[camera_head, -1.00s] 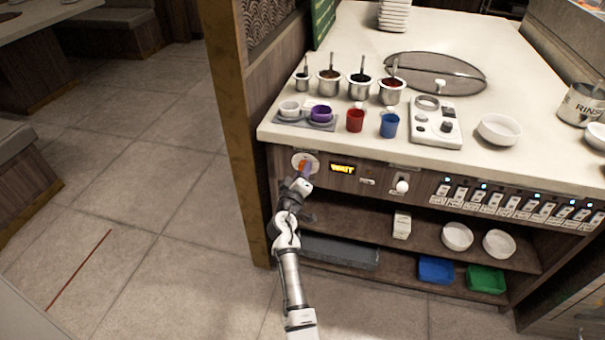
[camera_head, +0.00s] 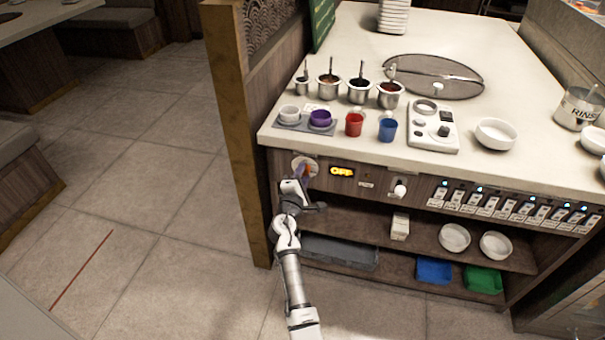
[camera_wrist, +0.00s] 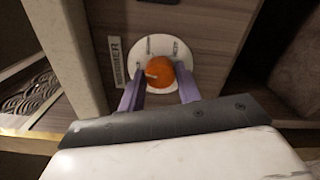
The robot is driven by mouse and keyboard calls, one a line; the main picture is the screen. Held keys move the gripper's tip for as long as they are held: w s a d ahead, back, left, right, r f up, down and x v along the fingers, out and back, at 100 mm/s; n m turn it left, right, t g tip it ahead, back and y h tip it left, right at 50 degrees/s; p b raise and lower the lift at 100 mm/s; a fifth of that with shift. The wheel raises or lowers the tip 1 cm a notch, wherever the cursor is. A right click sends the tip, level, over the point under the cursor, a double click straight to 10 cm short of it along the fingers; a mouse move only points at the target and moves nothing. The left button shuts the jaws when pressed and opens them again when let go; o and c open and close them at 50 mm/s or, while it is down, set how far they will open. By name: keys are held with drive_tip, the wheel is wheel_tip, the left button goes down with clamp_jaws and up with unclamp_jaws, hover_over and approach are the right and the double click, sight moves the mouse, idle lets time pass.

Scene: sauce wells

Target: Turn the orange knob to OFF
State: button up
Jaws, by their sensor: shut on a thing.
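The orange knob (camera_wrist: 160,73) sits on a round white dial plate (camera_wrist: 178,52) on the counter's front panel. In the wrist view its pale mark points to the left. My gripper (camera_wrist: 160,92) has its two purple fingers on either side of the knob, shut on it. In the head view the knob (camera_head: 309,169) is partly hidden by my gripper, and the dial plate (camera_head: 297,161) shows beside it. The small display (camera_head: 342,171) to the right of the dial reads OFF in lit yellow letters.
A white knob (camera_head: 400,190) and a row of switches (camera_head: 510,203) lie farther right on the panel. Cups, sauce pots and bowls stand on the counter (camera_head: 440,50) above. An open shelf (camera_head: 380,228) lies below. A wooden post (camera_head: 235,130) stands close on the left.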

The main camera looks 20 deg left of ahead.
drive_tip(key=shift+n+p, duration=0.35)
drive_tip(key=shift+n, duration=0.75)
drive_tip(key=o, duration=1)
drive_tip(key=shift+c, duration=0.2)
drive_tip(key=s+d+b, duration=0.1)
drive_tip(key=s+d, duration=0.1)
drive_tip(key=s, duration=1.1)
drive_tip(key=shift+s, duration=0.35)
drive_tip(key=shift+d, duration=0.1)
